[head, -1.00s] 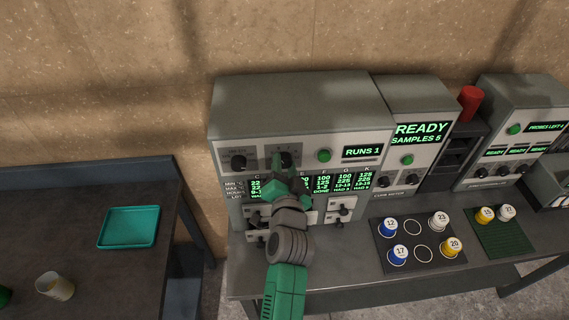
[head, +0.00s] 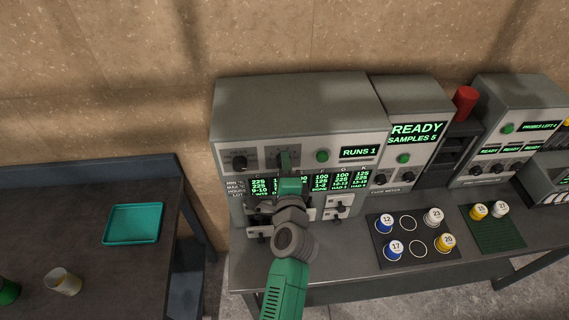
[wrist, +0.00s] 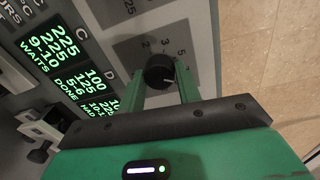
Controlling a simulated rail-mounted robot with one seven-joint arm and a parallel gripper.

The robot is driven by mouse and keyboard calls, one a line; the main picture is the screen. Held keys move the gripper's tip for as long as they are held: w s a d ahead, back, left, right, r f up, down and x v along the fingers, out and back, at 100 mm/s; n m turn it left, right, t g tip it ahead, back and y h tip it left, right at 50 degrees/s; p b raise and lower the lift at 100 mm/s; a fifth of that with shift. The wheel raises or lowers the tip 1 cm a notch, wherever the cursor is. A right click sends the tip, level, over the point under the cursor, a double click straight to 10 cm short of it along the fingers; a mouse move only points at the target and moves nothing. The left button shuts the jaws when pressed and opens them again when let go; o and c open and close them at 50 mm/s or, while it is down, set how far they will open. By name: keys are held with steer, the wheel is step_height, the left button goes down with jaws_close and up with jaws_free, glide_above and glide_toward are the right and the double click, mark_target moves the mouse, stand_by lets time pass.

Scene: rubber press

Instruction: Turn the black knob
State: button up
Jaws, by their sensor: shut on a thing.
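The black knob (wrist: 160,72) sits on a dark dial plate with numbers around it, on the upper front panel of the press machine (head: 300,105). My gripper (wrist: 160,85) is shut on the knob, with one green finger on each side of it in the wrist view. The knob's white mark points toward the lower right of the wrist view. In the head view my gripper (head: 285,160) covers most of this knob. A second black knob (head: 239,162) is on the same panel to the left, with no gripper at it.
Green-lettered displays (wrist: 62,60) lie beside the knob. A green button (head: 322,156) and a "RUNS 1" screen (head: 361,152) are to the right. A dark tray (head: 378,250) with numbered cups stands on the bench. A teal tray (head: 132,224) is on the left table.

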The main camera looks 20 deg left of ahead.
steer(key=m+p, duration=0.1)
steer(key=m, duration=0.4)
steer(key=shift+m+p, duration=0.3)
steer(key=shift+m, duration=0.1)
stand_by(0.4)
steer(key=o, duration=1)
steer(key=shift+c, duration=0.2)
steer(key=v, duration=0.7)
steer(key=shift+s+d, duration=0.3)
